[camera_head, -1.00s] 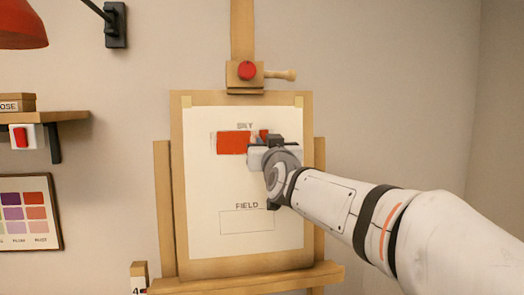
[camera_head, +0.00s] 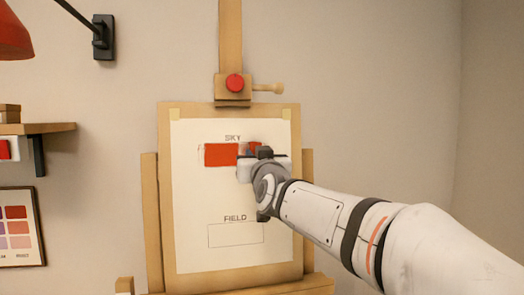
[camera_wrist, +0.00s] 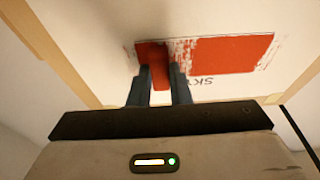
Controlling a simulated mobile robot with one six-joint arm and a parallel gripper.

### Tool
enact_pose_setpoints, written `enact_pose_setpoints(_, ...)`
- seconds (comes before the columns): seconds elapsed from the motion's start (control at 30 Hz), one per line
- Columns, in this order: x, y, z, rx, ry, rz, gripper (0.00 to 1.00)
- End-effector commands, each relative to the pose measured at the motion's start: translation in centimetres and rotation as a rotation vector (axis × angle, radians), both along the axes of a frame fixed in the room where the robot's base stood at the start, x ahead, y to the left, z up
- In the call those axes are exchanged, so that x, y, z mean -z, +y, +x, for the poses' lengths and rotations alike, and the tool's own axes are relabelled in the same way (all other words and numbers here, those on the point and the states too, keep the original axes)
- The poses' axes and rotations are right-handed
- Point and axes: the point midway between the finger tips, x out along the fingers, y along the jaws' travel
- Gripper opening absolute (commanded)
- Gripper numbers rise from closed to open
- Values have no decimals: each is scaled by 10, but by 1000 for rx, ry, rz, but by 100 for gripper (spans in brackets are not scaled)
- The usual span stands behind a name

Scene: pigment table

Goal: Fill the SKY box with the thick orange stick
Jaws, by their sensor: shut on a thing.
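The SKY box (camera_head: 222,155) is on the upper half of the white paper, under its printed label. A solid red-orange patch covers much of it, and a smaller red area shows just above my gripper. My gripper (camera_head: 249,151) is at the right part of the box and hides some of it. In the wrist view, my gripper (camera_wrist: 160,88) is shut on a red-orange stick (camera_wrist: 159,80) between its dark fingers, close to the paper. A streaky, partly white band lies between the solid patch and the red by the stick. Whether the tip touches is unclear.
The empty FIELD box (camera_head: 236,235) is lower on the paper (camera_head: 190,205). The wooden easel (camera_head: 165,200) holds the board. A shelf (camera_head: 35,128), a red lamp (camera_head: 14,38) and a framed colour chart (camera_head: 18,225) are at the left.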

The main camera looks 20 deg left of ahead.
Motion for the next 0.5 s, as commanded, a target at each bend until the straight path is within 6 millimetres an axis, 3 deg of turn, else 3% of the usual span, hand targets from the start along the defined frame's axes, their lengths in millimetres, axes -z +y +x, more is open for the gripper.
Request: enact_pose_setpoints(0.5,-2,17,-10,-2,2,-2,0)
